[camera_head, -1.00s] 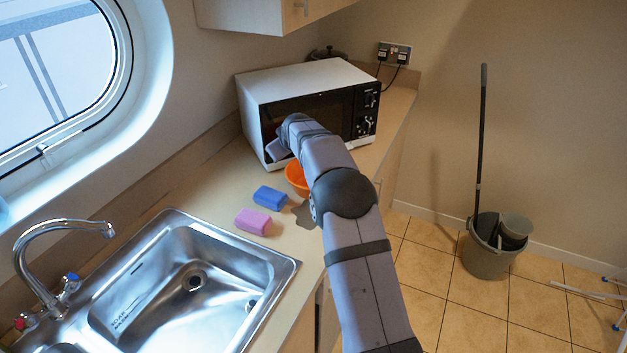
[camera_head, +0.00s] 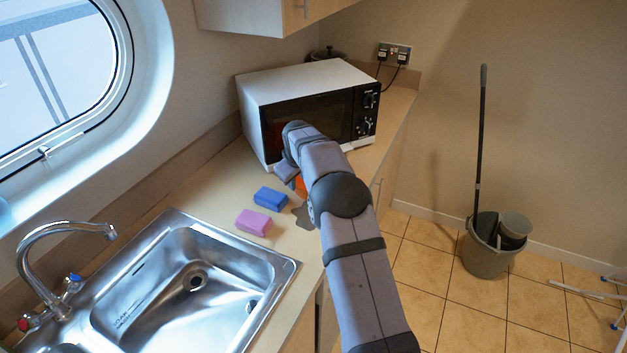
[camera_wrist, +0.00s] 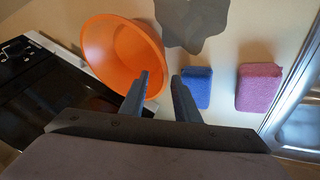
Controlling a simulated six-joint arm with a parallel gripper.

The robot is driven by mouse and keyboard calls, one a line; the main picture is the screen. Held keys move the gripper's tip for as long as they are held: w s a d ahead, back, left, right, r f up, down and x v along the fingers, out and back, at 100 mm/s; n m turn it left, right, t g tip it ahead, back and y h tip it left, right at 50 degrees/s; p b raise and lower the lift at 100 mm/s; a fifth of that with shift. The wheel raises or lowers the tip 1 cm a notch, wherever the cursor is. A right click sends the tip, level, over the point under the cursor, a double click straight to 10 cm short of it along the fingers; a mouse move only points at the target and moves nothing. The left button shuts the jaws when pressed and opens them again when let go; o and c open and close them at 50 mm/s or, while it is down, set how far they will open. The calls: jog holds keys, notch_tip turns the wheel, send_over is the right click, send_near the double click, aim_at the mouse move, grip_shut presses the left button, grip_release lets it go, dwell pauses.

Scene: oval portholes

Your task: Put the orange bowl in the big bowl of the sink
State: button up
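The orange bowl (camera_wrist: 112,50) sits upright on the counter in front of the microwave. In the head view only a sliver of the orange bowl (camera_head: 301,186) shows beside my arm, which hides the rest. My gripper (camera_wrist: 160,78) is open, its two fingers apart. In the wrist view the left finger overlaps the bowl's near rim and the right finger is outside the bowl; I cannot tell whether either touches it. The sink's big bowl (camera_head: 165,285) is a steel basin at the lower left of the head view, with no bowl in it.
A blue sponge (camera_head: 270,198) and a pink sponge (camera_head: 254,222) lie between the bowl and the sink. A flat grey piece (camera_wrist: 192,24) lies near the bowl. The microwave (camera_head: 310,105) stands behind. A curved tap (camera_head: 60,235) rises at the sink's left.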

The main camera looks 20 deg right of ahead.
jog(key=shift+a+p+x, duration=0.2)
jog(key=shift+p+x, duration=0.55)
jog(key=shift+x, duration=0.15)
jog(key=shift+a+p+x, duration=0.15)
jog(key=shift+p+x, duration=0.55)
jog(key=shift+x, duration=0.25)
jog(key=shift+w+d+f, duration=0.1)
jog(key=shift+w+f, duration=0.3)
jog(key=shift+f, duration=0.2)
grip_shut()
